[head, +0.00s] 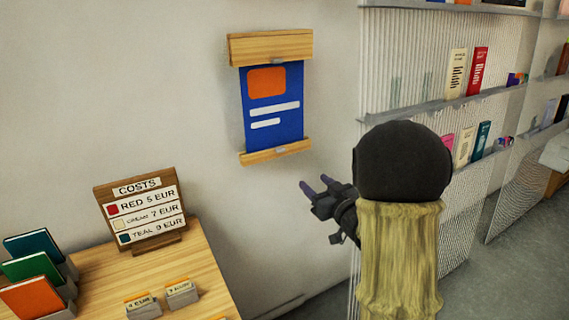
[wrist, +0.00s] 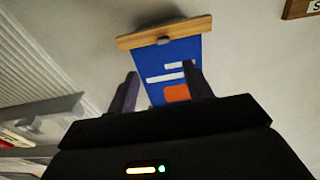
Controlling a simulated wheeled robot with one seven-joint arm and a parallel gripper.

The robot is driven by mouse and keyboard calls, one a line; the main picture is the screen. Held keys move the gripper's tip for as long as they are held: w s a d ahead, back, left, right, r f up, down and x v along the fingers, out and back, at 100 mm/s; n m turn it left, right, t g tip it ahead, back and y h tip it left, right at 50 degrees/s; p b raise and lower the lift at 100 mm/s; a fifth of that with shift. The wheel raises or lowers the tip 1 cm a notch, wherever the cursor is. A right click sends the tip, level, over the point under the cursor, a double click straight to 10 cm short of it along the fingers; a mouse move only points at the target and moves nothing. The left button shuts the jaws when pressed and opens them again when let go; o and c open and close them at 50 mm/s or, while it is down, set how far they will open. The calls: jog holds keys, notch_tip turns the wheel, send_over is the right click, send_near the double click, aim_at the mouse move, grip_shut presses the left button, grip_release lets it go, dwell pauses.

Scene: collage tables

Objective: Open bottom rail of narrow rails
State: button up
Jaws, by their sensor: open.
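A blue poster (head: 273,105) with an orange block and white bars hangs on the wall between two wooden rails. The top rail (head: 270,48) is wider. The bottom rail (head: 262,155) holds the poster's lower edge and has a small grey clip (head: 281,149) at its middle. In the wrist view, turned over, the bottom rail (wrist: 180,32) and its clip (wrist: 164,41) lie beyond the fingertips. My gripper (head: 317,184) is open and empty, below and right of the bottom rail in the head view, apart from it. Its fingers (wrist: 160,80) overlap the poster in the wrist view.
A wooden table (head: 205,265) at lower left bears a costs sign (head: 140,208), coloured books (head: 38,270) and small price cards (head: 160,297). Ribbed wall panels with shelves (head: 455,105) of books stand at right. The wall around the poster is bare.

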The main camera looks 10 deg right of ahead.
jog(key=shift+r, duration=0.15)
jog(key=p, duration=0.4)
send_near(282, 153)
jog(key=x, duration=0.8)
jog(key=shift+w+a, duration=0.1)
jog(key=shift+w, duration=0.15)
jog(key=c, duration=1)
